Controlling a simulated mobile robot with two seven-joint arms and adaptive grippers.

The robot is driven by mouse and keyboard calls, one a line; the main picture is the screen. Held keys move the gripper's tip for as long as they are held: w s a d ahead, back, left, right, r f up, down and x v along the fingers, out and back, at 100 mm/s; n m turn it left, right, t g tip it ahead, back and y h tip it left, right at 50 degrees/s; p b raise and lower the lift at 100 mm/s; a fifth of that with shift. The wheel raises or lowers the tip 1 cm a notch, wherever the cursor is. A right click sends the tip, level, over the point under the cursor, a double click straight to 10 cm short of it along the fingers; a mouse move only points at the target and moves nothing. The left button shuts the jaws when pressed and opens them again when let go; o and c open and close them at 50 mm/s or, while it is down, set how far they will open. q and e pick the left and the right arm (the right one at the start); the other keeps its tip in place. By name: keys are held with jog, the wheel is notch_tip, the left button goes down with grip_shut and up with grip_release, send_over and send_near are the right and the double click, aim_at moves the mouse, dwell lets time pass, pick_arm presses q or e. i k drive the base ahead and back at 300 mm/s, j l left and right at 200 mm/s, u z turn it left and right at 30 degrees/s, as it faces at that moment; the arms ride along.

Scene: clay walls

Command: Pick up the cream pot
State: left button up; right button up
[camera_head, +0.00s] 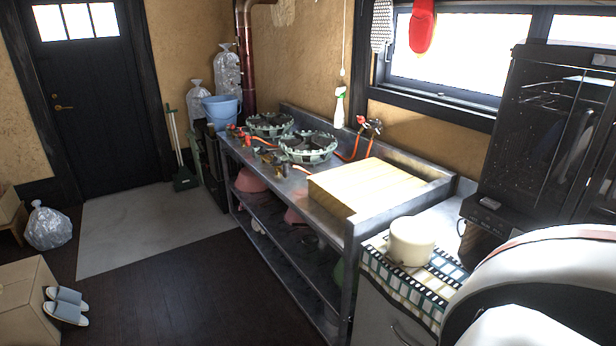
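The cream pot (411,241) stands upright on a low cabinet covered with a green, white and dark checked cloth (380,262), in the right half of the head view. It is small, round and pale, and it looks closed on top. Nothing is touching it from above. Neither of my grippers shows in this view.
A steel counter (345,232) left of the pot bears a wooden board (367,187) and two gas burners (308,147). A dark cabinet (545,125) stands behind right. Slippers (66,305) and a cardboard box (28,300) are at lower left. The middle floor is clear.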

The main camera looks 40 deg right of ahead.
aim_at(411, 241)
jog(key=i, duration=1.5)
jog(key=i+z, duration=0.45)
jog(key=i+j+z, duration=0.25)
jog(key=z, duration=1.8)
jog(key=i+j, duration=0.05)
